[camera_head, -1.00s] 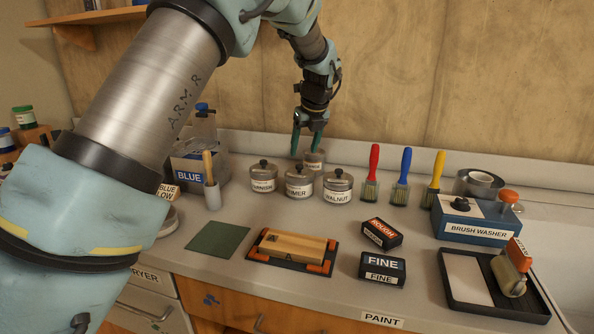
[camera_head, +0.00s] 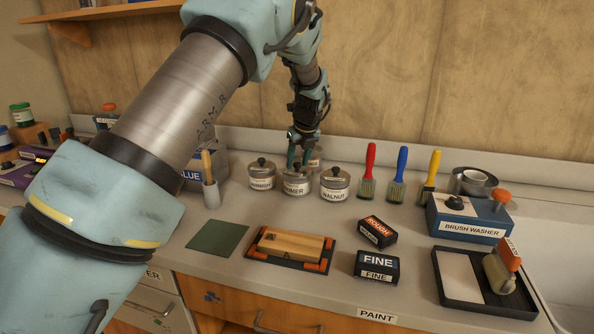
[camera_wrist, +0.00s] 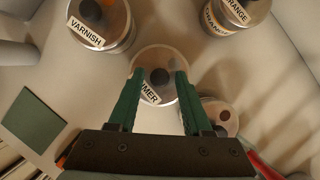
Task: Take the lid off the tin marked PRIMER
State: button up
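The tin marked PRIMER (camera_head: 296,188) stands upright in the middle of a front row of three tins. Its lid (camera_wrist: 160,57) is on, with a dark round knob (camera_wrist: 160,76). My gripper (camera_head: 298,162) is at the top of this tin, pointing down, and partly hides the lid in the head view. In the wrist view my gripper (camera_wrist: 160,73) is open, with one green finger on each side of the knob and gaps between. Whether the fingertips are level with the knob is unclear.
The VARNISH tin (camera_head: 262,179) is close on the left and the WALNUT tin (camera_head: 335,191) close on the right. An ORANGE tin (camera_wrist: 228,14) stands behind. A brush (camera_head: 368,178) stands further right.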

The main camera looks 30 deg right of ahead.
grip_shut()
dwell(0.4)
